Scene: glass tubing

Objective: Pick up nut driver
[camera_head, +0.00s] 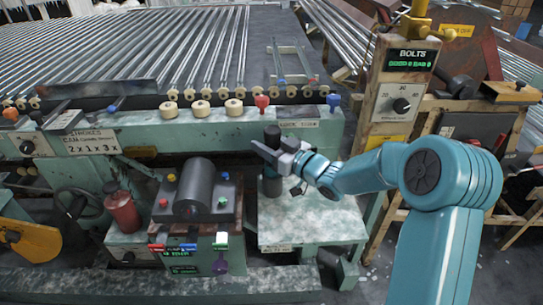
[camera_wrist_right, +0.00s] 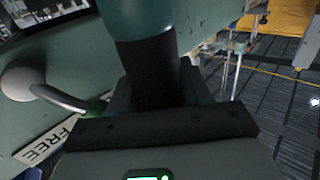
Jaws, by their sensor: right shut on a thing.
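A dark upright cylinder (camera_head: 271,135), which looks like the nut driver, stands over the small pale-topped table at the middle. My right gripper (camera_head: 272,156) reaches it from the right and is shut around its middle. Its lower part shows below the jaws, and I cannot tell whether it touches the table. In the right wrist view the black shaft (camera_wrist_right: 152,75) of the nut driver sits between the jaws, with a wider teal part at the top of the picture. My left gripper is not in view.
The small table (camera_head: 315,222) has bare room around the cylinder. A machine block with a dark roller (camera_head: 194,188) and a red canister (camera_head: 122,212) stand to the left. A conveyor with glass tubes (camera_head: 185,50) lies behind. A BOLTS post (camera_head: 400,90) stands at right.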

